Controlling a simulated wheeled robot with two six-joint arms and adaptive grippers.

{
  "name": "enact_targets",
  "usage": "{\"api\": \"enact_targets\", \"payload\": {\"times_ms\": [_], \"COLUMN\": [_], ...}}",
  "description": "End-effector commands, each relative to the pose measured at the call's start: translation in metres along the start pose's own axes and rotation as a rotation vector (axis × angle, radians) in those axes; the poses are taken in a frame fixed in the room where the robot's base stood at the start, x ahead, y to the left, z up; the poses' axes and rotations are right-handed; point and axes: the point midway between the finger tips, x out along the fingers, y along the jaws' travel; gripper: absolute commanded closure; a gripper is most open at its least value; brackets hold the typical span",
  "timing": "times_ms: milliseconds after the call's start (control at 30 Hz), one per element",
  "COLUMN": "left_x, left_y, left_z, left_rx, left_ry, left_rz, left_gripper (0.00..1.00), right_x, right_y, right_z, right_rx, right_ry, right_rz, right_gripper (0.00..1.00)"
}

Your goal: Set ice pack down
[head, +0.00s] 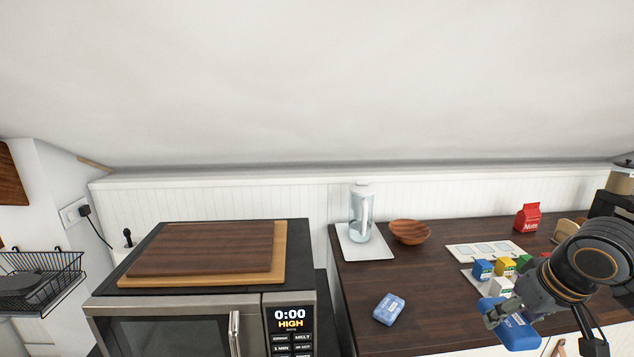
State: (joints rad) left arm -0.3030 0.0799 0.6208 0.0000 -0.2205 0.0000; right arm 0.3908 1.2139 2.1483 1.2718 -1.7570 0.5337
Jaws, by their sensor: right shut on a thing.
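My right gripper (503,312) is at the lower right, above the front part of the dark wooden counter (430,285). It is shut on a bright blue ice pack (516,333), which hangs tilted below the fingers; the gripper hides its upper part. I cannot tell how far the pack is above the counter. A second, paler blue pack with a light label (389,309) lies flat on the counter to the left of the gripper. My left gripper is out of view.
A microwave (190,307) with cutting boards on top stands left. On the counter are a glass press (361,212) on a white board, a wooden bowl (409,231), a red carton (527,217) and several small coloured boxes (505,266). Bare wood lies around the paler pack.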

Motion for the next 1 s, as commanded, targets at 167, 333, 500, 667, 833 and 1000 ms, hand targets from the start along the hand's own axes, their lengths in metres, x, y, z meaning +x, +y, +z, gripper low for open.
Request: {"api": "enact_targets", "payload": {"times_ms": [167,333,500,667,833,1000], "left_x": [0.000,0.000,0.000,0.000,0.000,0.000], "left_y": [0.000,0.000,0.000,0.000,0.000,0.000], "left_z": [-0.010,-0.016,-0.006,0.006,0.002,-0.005], "left_rx": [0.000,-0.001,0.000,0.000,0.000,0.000], "left_ry": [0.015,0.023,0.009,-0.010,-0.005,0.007], "left_rz": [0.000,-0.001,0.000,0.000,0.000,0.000], "left_gripper": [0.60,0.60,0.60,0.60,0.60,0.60], "right_x": [0.011,0.028,0.061,0.116,0.164,0.185], "right_y": [-0.004,-0.009,-0.021,-0.054,-0.102,-0.143], "right_z": [-0.005,-0.011,-0.020,-0.023,-0.011,0.006], "right_rx": [-0.008,-0.019,-0.028,-0.022,0.002,0.016], "right_ry": [0.002,0.000,-0.002,-0.008,-0.006,-0.005], "right_rz": [-0.011,-0.017,-0.026,-0.028,-0.014,-0.005], "right_gripper": [0.81,0.81,0.81,0.81,0.81,0.81]}}
